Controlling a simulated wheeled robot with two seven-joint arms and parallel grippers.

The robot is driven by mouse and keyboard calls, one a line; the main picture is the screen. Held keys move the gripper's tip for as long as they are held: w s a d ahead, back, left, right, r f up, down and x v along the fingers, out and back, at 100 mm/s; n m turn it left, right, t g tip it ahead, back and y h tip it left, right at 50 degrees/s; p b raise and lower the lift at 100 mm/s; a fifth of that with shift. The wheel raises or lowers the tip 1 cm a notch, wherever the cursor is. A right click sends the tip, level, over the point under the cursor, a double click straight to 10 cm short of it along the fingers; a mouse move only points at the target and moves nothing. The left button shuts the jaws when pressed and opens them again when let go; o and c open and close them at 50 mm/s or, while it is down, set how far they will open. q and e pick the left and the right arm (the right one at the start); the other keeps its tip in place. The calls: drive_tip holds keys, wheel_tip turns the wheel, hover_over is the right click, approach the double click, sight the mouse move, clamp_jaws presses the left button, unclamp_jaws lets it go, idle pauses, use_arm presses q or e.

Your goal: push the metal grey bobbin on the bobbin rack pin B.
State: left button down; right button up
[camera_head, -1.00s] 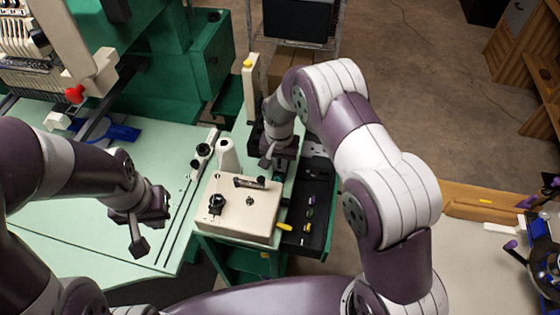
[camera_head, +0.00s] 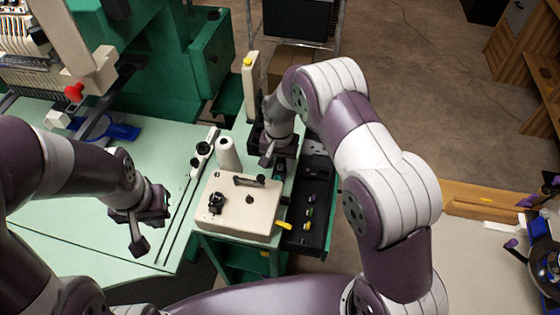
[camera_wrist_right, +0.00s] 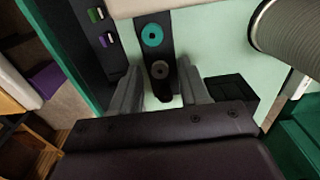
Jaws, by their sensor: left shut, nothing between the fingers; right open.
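In the right wrist view, a dark bobbin rack (camera_wrist_right: 172,48) carries a teal bobbin (camera_wrist_right: 152,35) and, nearer to me, a metal grey bobbin (camera_wrist_right: 160,69). The grey bobbin appears to be on the rack; I cannot tell how far down its pin it sits, and no pin letters are readable. My right gripper (camera_wrist_right: 160,96) is open, its fingers to either side just short of the grey bobbin. In the head view, my right gripper (camera_head: 270,156) is above the rack area and hides most of it. My left gripper (camera_head: 139,245) is shut and empty above the green table.
A cream box (camera_head: 237,222) with knobs stands in front of the rack. An open black drawer (camera_head: 316,190) with several small coloured bobbins is to the right. The green table (camera_head: 60,190) is mostly clear.

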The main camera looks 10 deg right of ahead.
wheel_tip(320, 180, up, 12)
drive_tip(key=b, duration=0.1)
drive_tip(key=s+d+r+n, duration=0.1)
drive_tip(key=s+d, duration=0.3)
drive_tip(key=s, duration=0.5)
drive_tip(key=s+d+r+n+t, duration=0.1)
drive_tip(key=s+d+n, duration=0.2)
drive_tip(key=s, duration=0.7)
drive_tip(key=shift+s+d+n+t, duration=0.3)
drive_tip(key=shift+d+n, duration=0.1)
drive_tip(key=shift+d, duration=0.3)
drive_tip(key=shift+r, duration=0.1)
